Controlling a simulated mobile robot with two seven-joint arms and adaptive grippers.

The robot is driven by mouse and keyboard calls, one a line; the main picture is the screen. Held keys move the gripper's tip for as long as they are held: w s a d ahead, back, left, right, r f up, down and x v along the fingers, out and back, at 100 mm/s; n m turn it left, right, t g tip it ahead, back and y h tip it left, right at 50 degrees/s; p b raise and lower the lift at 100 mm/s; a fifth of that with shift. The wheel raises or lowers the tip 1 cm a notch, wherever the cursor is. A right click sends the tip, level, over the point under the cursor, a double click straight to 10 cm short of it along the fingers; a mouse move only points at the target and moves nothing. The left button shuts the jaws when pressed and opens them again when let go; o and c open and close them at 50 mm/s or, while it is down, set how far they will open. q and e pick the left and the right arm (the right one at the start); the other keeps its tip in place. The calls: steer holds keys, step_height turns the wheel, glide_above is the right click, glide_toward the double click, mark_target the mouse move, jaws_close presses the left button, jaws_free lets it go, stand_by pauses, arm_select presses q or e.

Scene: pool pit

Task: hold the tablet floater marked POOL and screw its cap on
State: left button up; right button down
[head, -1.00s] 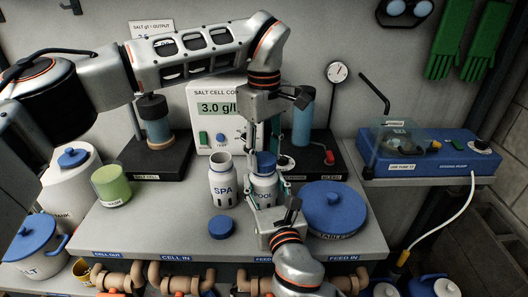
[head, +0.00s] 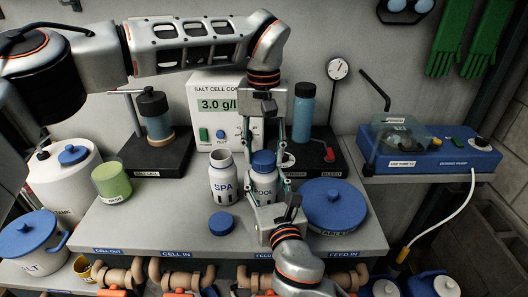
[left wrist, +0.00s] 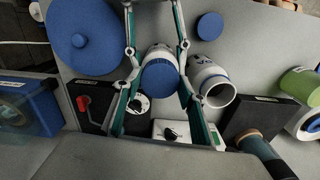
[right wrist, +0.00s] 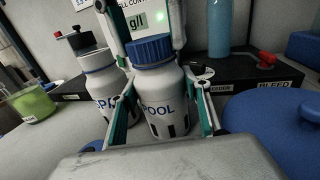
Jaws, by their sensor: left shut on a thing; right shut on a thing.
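The tablet floater marked POOL (head: 263,182) stands upright on the bench. It is a white bottle with dark slots near its base, also in the right wrist view (right wrist: 158,108). Its blue ribbed cap (right wrist: 152,49) sits level on top; the threads are hidden. My left gripper (left wrist: 160,80) comes down from above, shut on the cap, which shows between its fingers in the left wrist view. My right gripper (right wrist: 163,122) is shut around the floater's body from the front, one finger on each side. The SPA floater (head: 223,178) stands uncapped just left of it.
A loose blue cap (head: 221,223) lies in front of the SPA floater. A blue round lid (head: 334,203) is close on the right. Behind stand the salt cell controller (head: 208,100) and a blue cylinder (head: 303,112). A green cup (head: 112,181) is at left.

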arm_select(q)
steer(key=o, duration=0.8)
steer(key=shift+r, duration=2.25)
steer(key=shift+c, duration=0.4)
